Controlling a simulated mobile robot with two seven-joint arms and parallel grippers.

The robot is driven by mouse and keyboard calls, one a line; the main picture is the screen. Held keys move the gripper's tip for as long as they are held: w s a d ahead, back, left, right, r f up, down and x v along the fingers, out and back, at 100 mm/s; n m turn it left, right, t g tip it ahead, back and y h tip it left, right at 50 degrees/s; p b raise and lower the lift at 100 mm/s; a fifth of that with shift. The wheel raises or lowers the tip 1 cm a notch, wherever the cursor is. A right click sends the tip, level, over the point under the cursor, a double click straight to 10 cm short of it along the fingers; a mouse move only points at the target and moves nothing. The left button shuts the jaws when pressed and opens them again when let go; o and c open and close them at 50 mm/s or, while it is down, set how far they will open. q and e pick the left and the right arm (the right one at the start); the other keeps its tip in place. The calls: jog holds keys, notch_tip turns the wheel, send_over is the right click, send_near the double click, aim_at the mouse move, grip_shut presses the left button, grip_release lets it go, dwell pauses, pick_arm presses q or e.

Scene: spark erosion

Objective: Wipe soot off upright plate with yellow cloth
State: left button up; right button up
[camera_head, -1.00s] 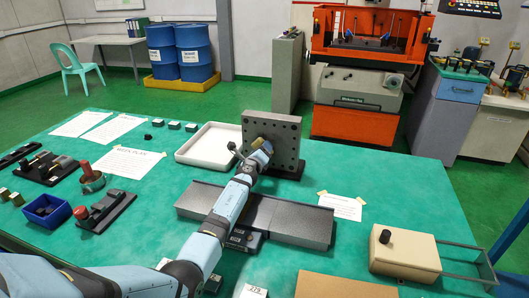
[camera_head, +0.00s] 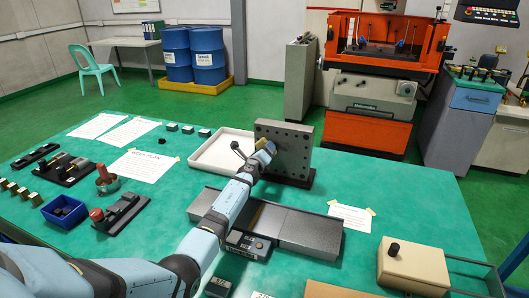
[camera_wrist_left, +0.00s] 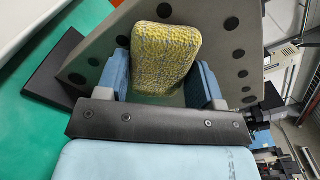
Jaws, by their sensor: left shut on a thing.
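The upright plate (camera_head: 287,146) is a grey metal block with dark holes, standing on a dark base on the green table. In the left wrist view the plate (camera_wrist_left: 215,62) fills the space behind my fingers. My left gripper (camera_head: 262,155) is in front of the plate. It is shut on the yellow cloth (camera_wrist_left: 165,48), a folded, speckled pad between the blue fingers in the left wrist view. The cloth is against or very close to the plate's face; I cannot tell if they touch. Soot is not distinguishable on the visible face. My right gripper is not in view.
A white tray (camera_head: 222,150) lies left of the plate. Grey flat blocks (camera_head: 308,232) lie in front of it, under my left arm. A beige box (camera_head: 413,265) stands at the right. A blue bin (camera_head: 64,209) and tools are at the left.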

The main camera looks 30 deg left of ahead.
aim_at(282, 149)
pick_arm(q)
jog(key=shift+w+d+f, duration=0.1)
jog(key=shift+w+d, duration=0.2)
jog(key=shift+d, duration=1)
jog(key=shift+w+d+f, duration=0.1)
jog(key=shift+w+d, duration=0.2)
jog(key=shift+d, duration=0.95)
jog(key=shift+w+d, duration=0.3)
jog(key=shift+d, duration=1)
jog(key=shift+w+d+r, duration=0.1)
jog(key=shift+w+d, duration=0.15)
jog(key=shift+d, duration=0.6)
jog(key=shift+w+d, duration=0.2)
jog(key=shift+d, duration=0.65)
jog(key=shift+s+a+r, duration=0.1)
jog(key=shift+s+a, duration=0.1)
jog(key=shift+a, duration=0.65)
jog(key=shift+s+a, duration=0.15)
jog(key=shift+a, duration=0.7)
jog(key=shift+s+a+r, duration=0.1)
jog(key=shift+s+a, duration=0.1)
jog(key=shift+a, duration=0.65)
jog(key=s+a, duration=0.1)
jog(key=a, duration=0.5)
jog(key=shift+s+f, duration=0.3)
jog(key=shift+s, duration=0.05)
